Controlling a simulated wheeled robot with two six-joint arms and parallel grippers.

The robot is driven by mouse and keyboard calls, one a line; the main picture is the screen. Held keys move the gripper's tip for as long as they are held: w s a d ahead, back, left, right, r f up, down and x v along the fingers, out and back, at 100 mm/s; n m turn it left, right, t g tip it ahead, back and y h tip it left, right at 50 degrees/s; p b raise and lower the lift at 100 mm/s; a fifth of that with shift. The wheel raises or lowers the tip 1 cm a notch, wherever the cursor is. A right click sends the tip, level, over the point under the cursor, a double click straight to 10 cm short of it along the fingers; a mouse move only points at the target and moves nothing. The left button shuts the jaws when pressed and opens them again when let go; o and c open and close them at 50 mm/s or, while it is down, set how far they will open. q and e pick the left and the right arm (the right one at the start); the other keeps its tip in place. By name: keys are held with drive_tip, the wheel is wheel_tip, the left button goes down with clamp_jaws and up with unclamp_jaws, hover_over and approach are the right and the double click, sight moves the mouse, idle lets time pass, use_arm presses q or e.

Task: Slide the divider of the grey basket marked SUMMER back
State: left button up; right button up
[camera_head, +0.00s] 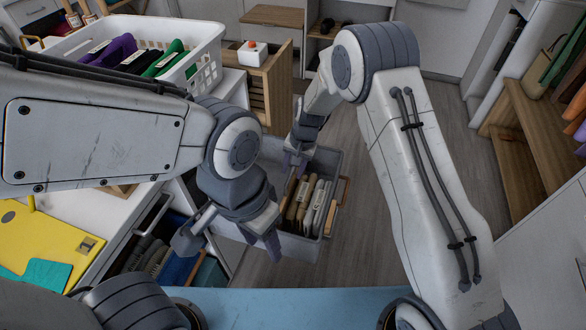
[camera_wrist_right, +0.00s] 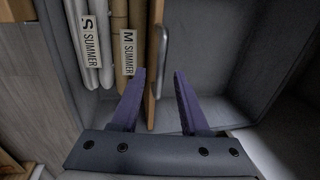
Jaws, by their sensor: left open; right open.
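The grey basket (camera_head: 325,160) stands open below my arms in the head view; its grey wall also shows in the right wrist view (camera_wrist_right: 225,50). It holds folded brown and white clothes (camera_head: 305,200) with tags reading S SUMMER and M SUMMER (camera_wrist_right: 127,52). The thin wooden divider (camera_wrist_right: 152,40) with a metal handle (camera_wrist_right: 162,60) stands beside the brown clothes. My right gripper (camera_wrist_right: 160,72) is open, and the divider appears between its fingers; contact cannot be told. My left gripper (camera_head: 230,245) is open at the basket's near left, covering part of it.
A white basket (camera_head: 205,65) with purple, black and green clothes stands on the counter at upper left. A wooden drawer front (camera_head: 270,85) juts out behind the grey basket. Wooden shelving (camera_head: 520,140) stands at right. Floor (camera_head: 350,260) is free right of the basket.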

clamp_jaws()
drive_tip(key=shift+r, duration=0.1)
idle(1.2)
